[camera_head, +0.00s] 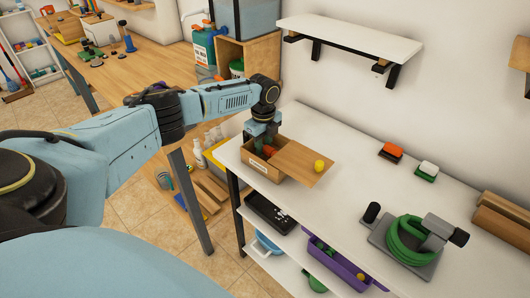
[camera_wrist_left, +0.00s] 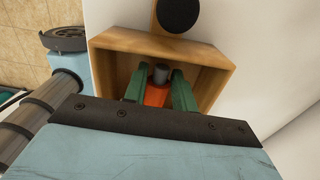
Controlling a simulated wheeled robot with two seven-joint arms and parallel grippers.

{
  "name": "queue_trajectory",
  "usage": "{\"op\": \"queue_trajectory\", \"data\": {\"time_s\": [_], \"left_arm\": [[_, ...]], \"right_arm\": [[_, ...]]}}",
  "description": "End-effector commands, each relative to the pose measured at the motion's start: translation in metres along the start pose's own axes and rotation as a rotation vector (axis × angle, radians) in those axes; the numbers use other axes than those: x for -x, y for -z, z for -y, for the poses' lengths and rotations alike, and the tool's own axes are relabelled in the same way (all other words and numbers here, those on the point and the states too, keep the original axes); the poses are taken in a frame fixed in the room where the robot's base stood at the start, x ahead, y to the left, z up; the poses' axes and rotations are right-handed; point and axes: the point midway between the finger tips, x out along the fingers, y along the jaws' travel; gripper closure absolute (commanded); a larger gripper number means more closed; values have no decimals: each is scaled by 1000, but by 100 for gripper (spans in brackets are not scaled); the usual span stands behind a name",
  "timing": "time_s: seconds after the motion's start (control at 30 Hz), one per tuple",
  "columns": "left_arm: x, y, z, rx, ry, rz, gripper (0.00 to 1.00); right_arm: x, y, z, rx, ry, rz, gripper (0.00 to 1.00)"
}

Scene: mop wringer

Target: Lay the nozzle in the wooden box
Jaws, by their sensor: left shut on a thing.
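The wooden box (camera_head: 262,170) stands at the left end of the white bench, open at its left part. My left gripper (camera_head: 264,143) points down into the opening. In the wrist view its green fingers (camera_wrist_left: 157,90) are shut on the nozzle (camera_wrist_left: 156,95), which is orange with a grey end. The nozzle is inside the box walls (camera_wrist_left: 108,52); whether it touches the floor is hidden. My right gripper is not in view.
A coiled green hose (camera_head: 408,240) on a grey base stands on the bench to the right. A white shelf (camera_head: 350,40) hangs above. Bare bench lies between box and hose.

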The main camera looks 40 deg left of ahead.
Motion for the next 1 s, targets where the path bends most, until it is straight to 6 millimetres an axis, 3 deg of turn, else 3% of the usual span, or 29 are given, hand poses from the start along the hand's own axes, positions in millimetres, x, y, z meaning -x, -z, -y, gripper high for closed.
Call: {"op": "queue_trajectory", "data": {"time_s": [0.7, 0.73, 0.9, 1.0], "left_arm": [[-13, 0, 0, 0, 1, -1, 95], [-13, 0, 0, 0, 1, -1, 69], [-13, 0, 0, 0, 0, -1, 48], [-14, 0, 0, 0, 0, -1, 48]], "right_arm": [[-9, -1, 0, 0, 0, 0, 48], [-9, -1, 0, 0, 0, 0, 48], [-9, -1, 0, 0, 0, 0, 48], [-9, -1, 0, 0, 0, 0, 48]]}}
